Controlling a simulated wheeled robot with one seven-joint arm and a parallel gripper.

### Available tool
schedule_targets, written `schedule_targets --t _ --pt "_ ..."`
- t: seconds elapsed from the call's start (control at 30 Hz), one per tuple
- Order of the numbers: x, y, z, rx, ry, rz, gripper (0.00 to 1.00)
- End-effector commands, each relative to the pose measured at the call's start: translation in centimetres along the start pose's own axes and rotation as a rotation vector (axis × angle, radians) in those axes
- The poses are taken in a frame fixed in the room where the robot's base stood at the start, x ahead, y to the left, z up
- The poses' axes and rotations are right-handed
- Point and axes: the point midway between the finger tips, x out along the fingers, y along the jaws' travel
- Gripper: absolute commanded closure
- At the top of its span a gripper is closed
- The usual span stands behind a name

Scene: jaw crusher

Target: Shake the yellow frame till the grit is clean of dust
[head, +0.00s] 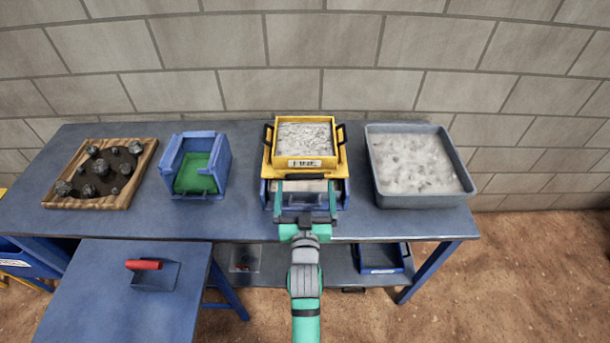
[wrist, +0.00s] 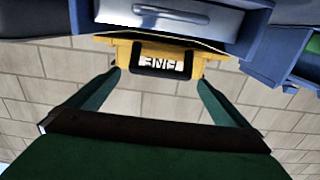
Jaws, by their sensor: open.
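The yellow frame (head: 340,157), labelled FINE and with black handles at its sides, sits on a blue stand (head: 264,196). It holds a layer of pale grey grit (head: 304,136). My gripper (head: 305,189) is open and empty in front of the stand, its fingers spread toward it. In the wrist view, the picture is upside down. The frame (wrist: 123,54) shows beyond my open gripper (wrist: 160,78), with a black front handle (wrist: 161,72) between the two fingers. I cannot tell whether the fingers touch it. A pale tray (wrist: 195,22) shows in the stand below the frame.
A grey tub (head: 378,185) of pale powder stands to the right. A blue box (head: 222,165) with a green inside and a wooden tray (head: 90,203) of dark rocks stand to the left. A red-handled scoop (head: 155,272) lies on the lower front table. A blue bin (head: 382,270) is on the under-shelf.

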Motion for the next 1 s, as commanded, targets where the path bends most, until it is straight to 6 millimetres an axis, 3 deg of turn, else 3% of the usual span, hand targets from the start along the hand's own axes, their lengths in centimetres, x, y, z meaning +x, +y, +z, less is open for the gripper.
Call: schedule_targets --t 0.1,0.33,0.77,1.0 --pt "2.1 -0.1 -0.1 0.001 0.002 -0.001 0.0" --pt "4.8 0.2 -0.1 0.0 0.001 0.003 0.0" --pt "5.6 0.3 0.0 0.0 0.0 0.005 0.0" --pt "5.6 0.3 0.0 0.0 0.0 0.004 0.5"
